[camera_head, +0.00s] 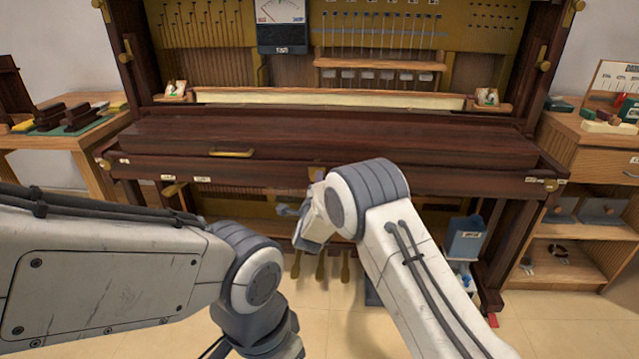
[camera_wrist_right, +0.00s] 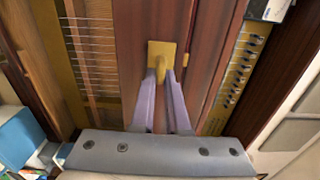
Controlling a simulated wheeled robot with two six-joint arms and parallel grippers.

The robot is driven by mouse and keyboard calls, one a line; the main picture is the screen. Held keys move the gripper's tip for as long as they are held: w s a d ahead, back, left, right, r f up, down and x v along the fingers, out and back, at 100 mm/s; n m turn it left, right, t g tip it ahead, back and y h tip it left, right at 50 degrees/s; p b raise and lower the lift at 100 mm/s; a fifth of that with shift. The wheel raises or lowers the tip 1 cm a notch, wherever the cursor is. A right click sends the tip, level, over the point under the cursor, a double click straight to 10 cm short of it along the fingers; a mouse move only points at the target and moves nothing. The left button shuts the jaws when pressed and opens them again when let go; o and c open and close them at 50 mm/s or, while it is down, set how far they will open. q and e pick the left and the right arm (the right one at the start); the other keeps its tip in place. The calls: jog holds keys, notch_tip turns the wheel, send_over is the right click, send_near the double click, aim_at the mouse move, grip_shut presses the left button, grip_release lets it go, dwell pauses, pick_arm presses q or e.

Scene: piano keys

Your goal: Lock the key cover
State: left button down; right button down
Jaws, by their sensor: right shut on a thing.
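The key cover (camera_head: 400,145) is a long dark wooden lid, lying shut across the piano in the head view. A brass handle (camera_head: 232,153) sits on its left part. In the right wrist view, a brass lock piece (camera_wrist_right: 160,52) with a plate and a small projecting part sits on the dark wood. My right gripper (camera_wrist_right: 163,84) has its two lilac fingers closed on the projecting part.
Side tables stand left (camera_head: 60,140) and right (camera_head: 590,150) of the piano. Brass pedals (camera_head: 320,268) lie below the rail. A blue container (camera_head: 465,238) stands under the right side. My two forearms fill much of the near space.

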jog(key=shift+a+f, duration=0.1)
jog(key=shift+a, duration=0.05)
jog(key=c, duration=0.9)
grip_release()
jog(key=s, duration=0.3)
jog(key=s+p, duration=0.1)
jog(key=s, duration=0.3)
jog(key=s+a, duration=0.1)
jog(key=s, duration=0.2)
jog(key=shift+s+p, duration=0.2)
jog(key=shift+p, duration=0.1)
